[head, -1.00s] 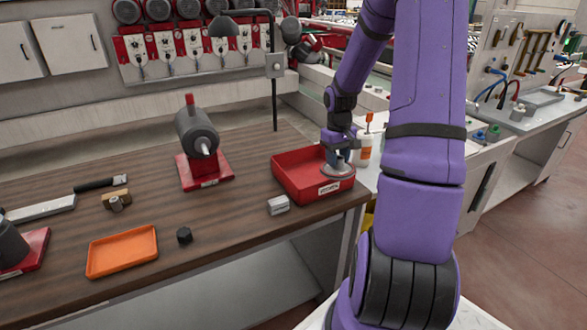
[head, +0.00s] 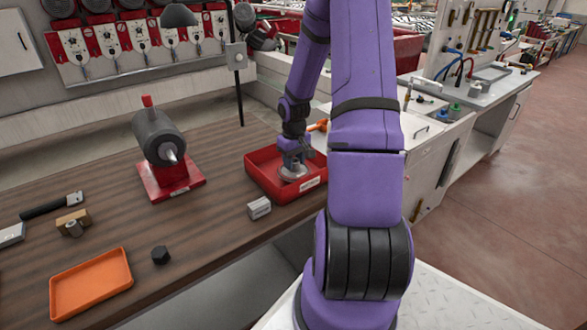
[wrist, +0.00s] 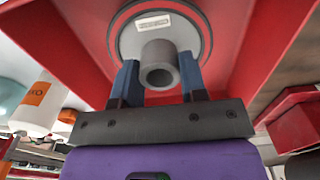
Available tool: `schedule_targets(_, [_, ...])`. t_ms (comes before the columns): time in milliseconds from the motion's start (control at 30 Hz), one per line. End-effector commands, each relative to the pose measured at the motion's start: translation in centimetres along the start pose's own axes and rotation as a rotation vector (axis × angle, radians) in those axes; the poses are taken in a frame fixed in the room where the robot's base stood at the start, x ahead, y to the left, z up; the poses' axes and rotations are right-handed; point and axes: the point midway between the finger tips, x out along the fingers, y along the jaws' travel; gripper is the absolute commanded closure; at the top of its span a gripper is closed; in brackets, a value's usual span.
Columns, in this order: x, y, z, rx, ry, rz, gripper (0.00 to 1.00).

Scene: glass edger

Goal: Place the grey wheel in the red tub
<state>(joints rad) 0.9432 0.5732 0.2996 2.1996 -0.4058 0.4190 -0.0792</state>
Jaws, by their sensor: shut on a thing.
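The grey wheel (wrist: 187,35) is a round disc with a short hub in its middle and a white label on its face. My gripper (wrist: 160,85) is shut on its hub. In the head view my gripper (head: 295,162) holds the wheel (head: 293,173) inside the outline of the red tub (head: 262,178), toward its right front part. In the wrist view the tub's red wall (wrist: 75,55) surrounds the wheel. I cannot tell whether the wheel touches the tub's floor. The arm hides part of the tub's right side.
A grey block (head: 259,208) sits just in front of the tub. A motor on a red base (head: 172,180) stands to the left. An orange tray (head: 91,284) and a black hex piece (head: 160,255) lie front left. A white bottle (wrist: 36,105) stands beside the tub.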

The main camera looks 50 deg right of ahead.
Motion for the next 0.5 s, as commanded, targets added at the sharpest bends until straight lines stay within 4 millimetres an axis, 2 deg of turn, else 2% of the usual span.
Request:
schedule_targets(200, [2.8,-0.1,0.0,-0.001,-0.001,-0.001,0.98])
schedule_targets(433, [3.1,0.0,0.1,0.001,-0.001,-0.001,1.00])
schedule_targets(467, [3.1,0.0,0.1,0.001,-0.001,-0.001,0.54])
schedule_targets(500, [3.1,0.0,0.1,0.001,-0.001,-0.001,0.45])
